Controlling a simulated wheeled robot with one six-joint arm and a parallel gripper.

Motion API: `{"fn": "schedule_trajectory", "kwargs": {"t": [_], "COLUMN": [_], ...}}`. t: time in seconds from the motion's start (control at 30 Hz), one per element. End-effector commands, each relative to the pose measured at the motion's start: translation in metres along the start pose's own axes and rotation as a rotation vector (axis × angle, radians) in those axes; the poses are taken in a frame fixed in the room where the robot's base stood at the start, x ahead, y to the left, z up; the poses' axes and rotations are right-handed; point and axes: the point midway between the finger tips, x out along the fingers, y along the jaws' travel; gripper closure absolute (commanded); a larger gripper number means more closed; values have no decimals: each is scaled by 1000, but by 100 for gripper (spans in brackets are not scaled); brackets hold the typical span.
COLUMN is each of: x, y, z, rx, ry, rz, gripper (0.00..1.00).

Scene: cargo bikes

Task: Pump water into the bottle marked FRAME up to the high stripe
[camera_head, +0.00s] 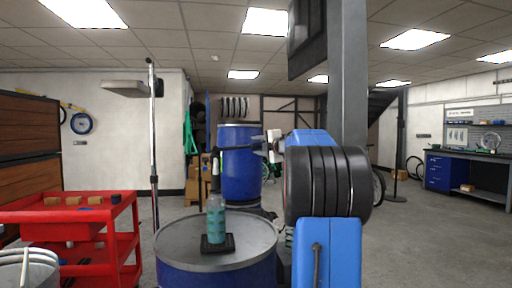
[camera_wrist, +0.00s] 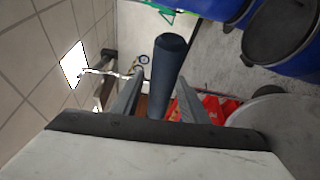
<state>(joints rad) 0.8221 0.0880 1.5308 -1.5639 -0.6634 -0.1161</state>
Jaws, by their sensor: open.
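A clear bottle (camera_head: 216,222) with teal liquid inside stands upright on a small black pad (camera_head: 217,244) on the near drum's lid. Its mark and stripes are too small to read. A dark upright part (camera_head: 215,172) shows just above the bottle, partly against the blue drum behind. My gripper (camera_head: 262,141) is above and to the right of the bottle, pointing left. In the wrist view my gripper (camera_wrist: 158,95) is open, with a dark blue-grey cylinder (camera_wrist: 166,75), like a handle grip, showing between its fingers. Whether a finger touches it I cannot tell.
The near drum (camera_head: 190,270) has a flat grey lid. A red cart (camera_head: 70,225) stands at the left, with a thin pole (camera_head: 154,150) beside it. A blue drum (camera_head: 241,172) stands behind. A blue workbench (camera_head: 450,172) is at the far right. The right floor is open.

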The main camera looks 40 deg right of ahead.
Motion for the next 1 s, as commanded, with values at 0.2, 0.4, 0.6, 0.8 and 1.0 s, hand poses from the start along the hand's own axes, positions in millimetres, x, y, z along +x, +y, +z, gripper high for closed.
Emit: {"fn": "schedule_trajectory", "kwargs": {"t": [0.2, 0.4, 0.6, 0.8, 1.0], "x": [12, 13, 13, 13, 13], "y": [0, 0, 0, -1, -13], "z": [0, 0, 0, 0, -1], "rx": [-1, 0, 0, 4, 64], "ry": [0, 0, 0, 0, 1], "rz": [0, 0, 0, 1, 25], "gripper": [60, 60, 91, 100, 100]}}
